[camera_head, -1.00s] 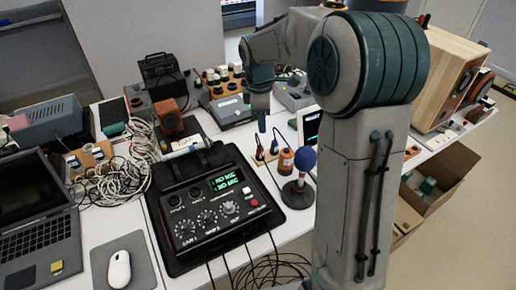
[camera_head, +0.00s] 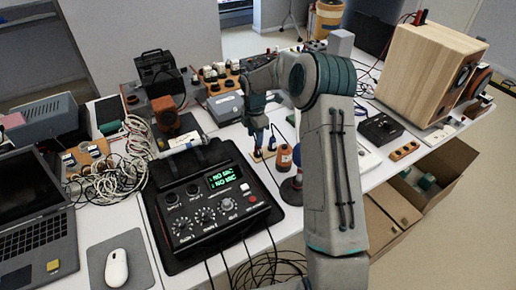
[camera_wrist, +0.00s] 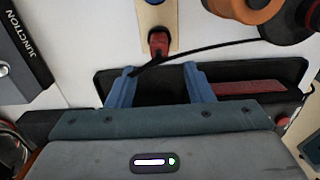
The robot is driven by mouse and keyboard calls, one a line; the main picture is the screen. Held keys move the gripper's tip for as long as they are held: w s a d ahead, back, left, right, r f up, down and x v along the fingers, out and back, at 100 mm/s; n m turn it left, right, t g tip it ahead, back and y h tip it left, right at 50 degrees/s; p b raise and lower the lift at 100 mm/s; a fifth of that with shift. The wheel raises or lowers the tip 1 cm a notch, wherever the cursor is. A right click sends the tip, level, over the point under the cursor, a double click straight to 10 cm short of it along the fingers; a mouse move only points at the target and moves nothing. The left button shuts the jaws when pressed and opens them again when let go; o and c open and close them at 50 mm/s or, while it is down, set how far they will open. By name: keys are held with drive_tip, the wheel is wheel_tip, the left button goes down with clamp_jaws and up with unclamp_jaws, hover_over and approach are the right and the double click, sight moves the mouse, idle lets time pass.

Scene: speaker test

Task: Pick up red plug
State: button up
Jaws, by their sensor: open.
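The red plug (camera_wrist: 158,42) stands at the end of a narrow wooden strip (camera_wrist: 157,16) in the wrist view, with a dark cable beside it. My gripper (camera_wrist: 160,72) is open, with its two blue fingers apart. The plug shows between and just past the fingertips, and no finger is seen to touch it. In the head view my gripper (camera_head: 264,146) points down over the table beside the orange cylinder (camera_head: 284,157). I cannot make out the plug there, where my gripper covers that spot.
A black control box (camera_head: 207,200) with a green display lies left of my gripper. A blue-topped microphone stand (camera_head: 292,187) is partly behind my arm. A wooden speaker (camera_head: 430,72) stands at the right. In the wrist view, a black junction box (camera_wrist: 22,45) is at the left.

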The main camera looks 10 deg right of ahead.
sight(258, 149)
drive_tip(key=f, duration=0.2)
drive_tip(key=d+f+p, duration=0.1)
drive_tip(key=f, duration=0.2)
drive_tip(key=shift+w+d+f, duration=0.1)
drive_tip(key=shift+w+f, duration=0.1)
drive_tip(key=shift+f, duration=0.5)
clamp_jaws()
